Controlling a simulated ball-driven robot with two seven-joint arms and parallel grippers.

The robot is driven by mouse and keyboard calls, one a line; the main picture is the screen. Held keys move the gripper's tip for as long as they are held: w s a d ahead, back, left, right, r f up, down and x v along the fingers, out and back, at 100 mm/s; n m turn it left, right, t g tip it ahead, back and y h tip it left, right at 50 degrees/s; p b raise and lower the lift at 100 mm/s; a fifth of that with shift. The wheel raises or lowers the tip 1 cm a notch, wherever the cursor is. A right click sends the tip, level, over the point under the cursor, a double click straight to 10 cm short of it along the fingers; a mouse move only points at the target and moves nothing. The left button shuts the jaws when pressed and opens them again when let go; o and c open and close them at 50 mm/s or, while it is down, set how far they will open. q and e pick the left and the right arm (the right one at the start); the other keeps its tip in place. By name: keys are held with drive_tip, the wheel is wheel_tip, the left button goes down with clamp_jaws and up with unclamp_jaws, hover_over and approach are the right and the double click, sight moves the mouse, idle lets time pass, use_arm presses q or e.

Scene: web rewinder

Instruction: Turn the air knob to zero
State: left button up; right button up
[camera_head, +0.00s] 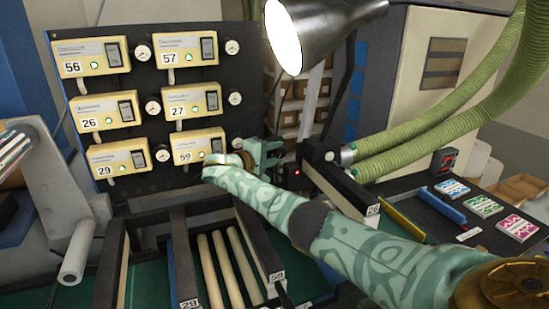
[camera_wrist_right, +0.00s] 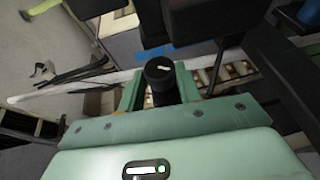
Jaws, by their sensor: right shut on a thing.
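My right arm crosses the head view from the lower right, and its green gripper (camera_head: 264,152) is in front of the dark machine, right of the yellow panel boxes. In the right wrist view, a black round knob (camera_wrist_right: 160,72) with a short white mark on its end face stands between the two green fingers of my gripper (camera_wrist_right: 159,92). The fingers are shut on the knob's sides. The white mark lies nearly level in that picture. In the head view I cannot make out the knob behind the gripper. My left gripper is out of view.
Yellow numbered boxes (camera_head: 198,100) with small dials fill the black panel at the left. A lamp (camera_head: 325,28) hangs above the arm. Green hoses (camera_head: 440,137) run at the right. A red light (camera_head: 298,172) glows beside the gripper. Wooden rods (camera_head: 222,268) lie in a tray below.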

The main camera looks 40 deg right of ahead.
drive_tip(key=shift+d+h, duration=0.1)
drive_tip(key=shift+h, duration=0.2)
drive_tip(key=shift+r, duration=0.1)
drive_tip(key=o, duration=0.8)
drive_tip(key=shift+c, duration=0.2)
drive_tip(key=shift+o, duration=1.2)
drive_tip(key=shift+w+d, duration=0.1)
drive_tip(key=shift+w+d+f, duration=0.15)
drive_tip(key=shift+d+f, duration=0.05)
drive_tip(key=shift+f, duration=0.05)
drive_tip(key=s+a+b, duration=0.1)
drive_tip(key=a+b, duration=0.5)
drive_tip(key=a, duration=1)
drive_tip(key=shift+s+r, duration=0.15)
drive_tip(key=shift+r, duration=0.2)
drive_tip(key=shift+a+f, duration=0.1)
